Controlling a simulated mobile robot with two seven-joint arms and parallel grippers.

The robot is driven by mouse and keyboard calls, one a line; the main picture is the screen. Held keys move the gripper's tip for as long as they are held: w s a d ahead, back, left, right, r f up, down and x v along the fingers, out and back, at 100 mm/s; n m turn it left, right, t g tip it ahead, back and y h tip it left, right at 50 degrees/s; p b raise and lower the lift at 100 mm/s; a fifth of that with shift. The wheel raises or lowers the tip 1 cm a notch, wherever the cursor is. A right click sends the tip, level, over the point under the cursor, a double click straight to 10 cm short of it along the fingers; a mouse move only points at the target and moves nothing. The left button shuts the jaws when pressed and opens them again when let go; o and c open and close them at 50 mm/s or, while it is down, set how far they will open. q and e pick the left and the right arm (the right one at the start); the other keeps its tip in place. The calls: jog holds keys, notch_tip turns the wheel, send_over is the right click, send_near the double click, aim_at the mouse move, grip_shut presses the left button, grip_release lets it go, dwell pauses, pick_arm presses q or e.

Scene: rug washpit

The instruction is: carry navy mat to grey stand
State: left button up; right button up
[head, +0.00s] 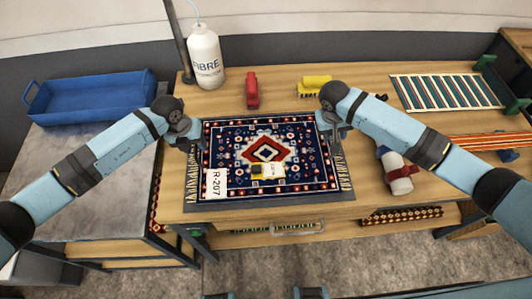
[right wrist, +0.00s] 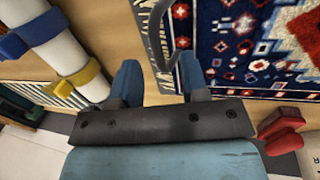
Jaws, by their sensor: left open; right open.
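The navy mat (head: 230,139), with a red and white medallion pattern, lies flat on the wooden table, with a dark grey edge (head: 270,207) showing along its front. A white R-207 tag (head: 215,182) and a small yellow and white item (head: 268,171) lie on it. My left gripper (head: 192,146) is open at the mat's left edge. My right gripper (head: 336,138) is open at its right edge. In the right wrist view, the open fingers (right wrist: 162,82) stand either side of a grey strip beside the mat (right wrist: 235,45). The grey stand (head: 85,170) is at the left.
A blue tray (head: 90,97) occupies the back of the grey stand; its front is clear. A white bottle (head: 206,58), red item (head: 252,90) and yellow item (head: 314,84) stand behind the mat. A white roll (head: 397,172) and striped rug (head: 445,92) lie right.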

aim_at(201, 155)
pick_arm(q)
jog(key=shift+d+f, duration=0.15)
jog(key=shift+f, duration=0.65)
jog(key=shift+d+f, duration=0.15)
jog(key=shift+f, duration=0.65)
pick_arm(e)
jog(key=shift+x, duration=1.65)
pick_arm(q)
grip_shut()
pick_arm(e)
grip_shut()
